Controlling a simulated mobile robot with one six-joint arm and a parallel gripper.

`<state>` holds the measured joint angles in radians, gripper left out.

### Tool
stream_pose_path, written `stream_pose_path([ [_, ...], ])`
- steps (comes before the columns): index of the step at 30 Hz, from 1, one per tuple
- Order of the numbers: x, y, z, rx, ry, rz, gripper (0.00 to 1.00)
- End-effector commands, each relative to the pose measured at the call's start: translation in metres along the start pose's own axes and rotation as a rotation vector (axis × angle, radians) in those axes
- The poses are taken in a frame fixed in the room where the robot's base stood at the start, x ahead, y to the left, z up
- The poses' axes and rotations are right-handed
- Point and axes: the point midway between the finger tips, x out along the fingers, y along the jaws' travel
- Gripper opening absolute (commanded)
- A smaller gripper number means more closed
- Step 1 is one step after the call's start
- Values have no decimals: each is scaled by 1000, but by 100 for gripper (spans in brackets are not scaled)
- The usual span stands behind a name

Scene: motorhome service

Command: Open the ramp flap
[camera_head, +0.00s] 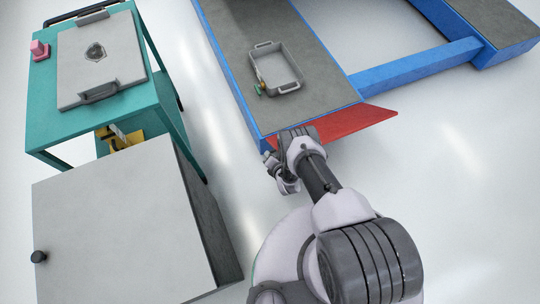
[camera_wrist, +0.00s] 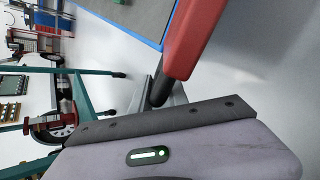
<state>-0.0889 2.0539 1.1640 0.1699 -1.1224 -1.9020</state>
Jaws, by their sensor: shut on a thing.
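The ramp flap (camera_head: 352,122) is a red plate at the near end of the blue lift platform (camera_head: 303,85). Its red edge (camera_wrist: 194,40) fills the upper middle of the wrist view, with a dark rounded grip (camera_wrist: 162,88) at its near end. My gripper (camera_head: 270,160) is at the flap's left corner, beside the platform end. In the wrist view my gripper (camera_wrist: 160,97) is shut on this dark grip. My wrist and arm cover part of the flap in the head view, so its exact tilt is hard to tell.
A teal cart (camera_head: 125,125) with a grey lid (camera_head: 78,65) and a pink item (camera_head: 39,48) stands at left. A grey cabinet (camera_head: 115,225) with a black knob is nearer. Bare floor separates cart and platform.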

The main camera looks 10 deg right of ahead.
Motion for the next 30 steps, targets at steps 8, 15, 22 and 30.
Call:
stream_pose_path([
  [8,1,-2,6,11,-12,-7,0],
  [15,0,-1,3,6,-7,-5,36],
  [22,-7,0,3,4,-4,-4,36],
  [30,-69,4,5,5,-3,-6,36],
])
